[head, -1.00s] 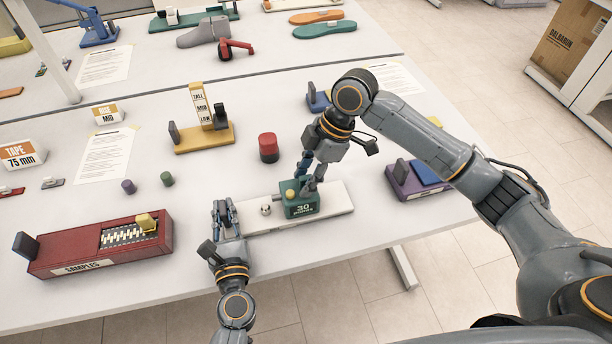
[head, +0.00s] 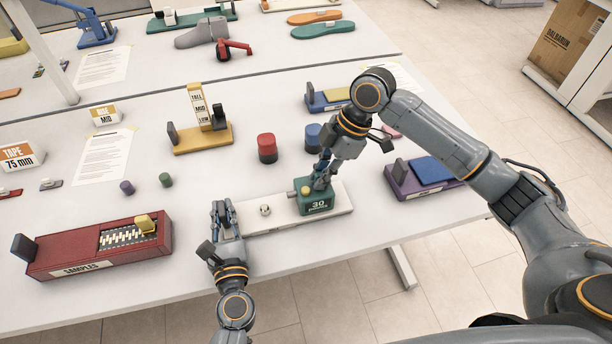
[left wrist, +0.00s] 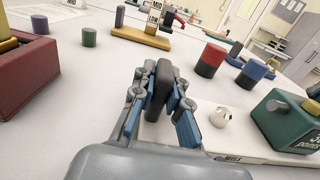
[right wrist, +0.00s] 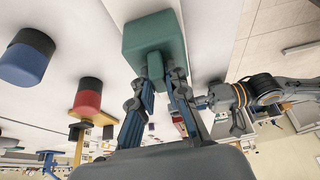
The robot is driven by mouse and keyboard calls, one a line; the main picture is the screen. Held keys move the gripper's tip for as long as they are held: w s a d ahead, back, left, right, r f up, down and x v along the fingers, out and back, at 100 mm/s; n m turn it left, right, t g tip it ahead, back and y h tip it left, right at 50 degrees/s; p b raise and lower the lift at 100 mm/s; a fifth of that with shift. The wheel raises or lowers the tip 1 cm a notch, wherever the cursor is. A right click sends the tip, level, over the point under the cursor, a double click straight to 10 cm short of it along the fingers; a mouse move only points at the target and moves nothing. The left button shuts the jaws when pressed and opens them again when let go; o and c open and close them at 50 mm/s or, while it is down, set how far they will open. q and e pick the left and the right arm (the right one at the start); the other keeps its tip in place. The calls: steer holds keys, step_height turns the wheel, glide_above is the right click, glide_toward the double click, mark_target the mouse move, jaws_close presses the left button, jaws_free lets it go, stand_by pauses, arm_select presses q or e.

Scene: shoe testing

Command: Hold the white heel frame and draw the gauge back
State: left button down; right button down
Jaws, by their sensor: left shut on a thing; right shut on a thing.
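The white heel frame (head: 262,221) lies flat near the table's front edge. My left gripper (head: 223,210) is at its left end, and the left wrist view shows the fingers shut on a dark upright post (left wrist: 161,90) there. The green gauge (head: 317,205), a block with a "30" label, sits towards the frame's right end. My right gripper (head: 322,180) comes down on it from above; in the right wrist view its fingers are shut on a green tab (right wrist: 155,68) of the gauge. A small whitish knob (head: 265,210) stands on the frame, left of the gauge and apart from it.
A red sample box (head: 95,247) is to the left. A red-and-black cylinder (head: 267,148) and a blue one (head: 313,137) stand behind the frame. A purple block with a blue pad (head: 425,175) is to the right. A yellow height stand (head: 203,138) is further back.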

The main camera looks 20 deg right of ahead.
steer(key=d, duration=0.2)
steer(key=shift+d, duration=0.4)
steer(key=shift+a, duration=0.1)
arm_select(q)
steer(key=shift+a, duration=0.1)
arm_select(e)
steer(key=c, duration=1.3)
jaws_free()
steer(key=shift+r, duration=0.15)
steer(key=v, duration=1.1)
steer(key=shift+r, duration=0.4)
